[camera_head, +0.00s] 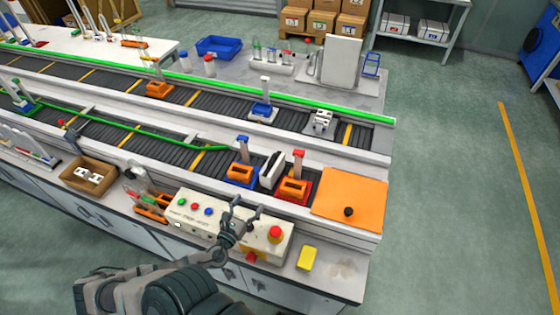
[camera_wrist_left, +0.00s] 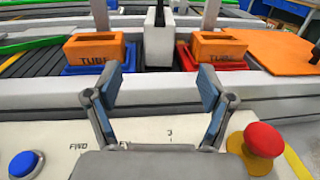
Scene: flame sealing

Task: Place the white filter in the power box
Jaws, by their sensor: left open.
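My left gripper (camera_head: 248,206) is open and empty above the white control panel at the table's front edge. In the left wrist view, its two fingers (camera_wrist_left: 158,92) are spread apart, with a white upright block (camera_wrist_left: 157,45) beyond the gap. This block with a black part also shows in the head view (camera_head: 271,171), standing between a blue and a red holder. White pieces (camera_head: 96,175) lie in an open brown box (camera_head: 70,182) to the left. I cannot tell which white piece is the filter or which box is the power box. My right gripper is not in view.
Orange "TUBE" blocks sit in the blue holder (camera_head: 243,184) and red holder (camera_head: 305,198). The control panel (camera_head: 190,222) has a red stop button (camera_head: 275,233). A yellow block (camera_head: 306,258) is to its right. An orange mat (camera_head: 350,189) bears a small black knob.

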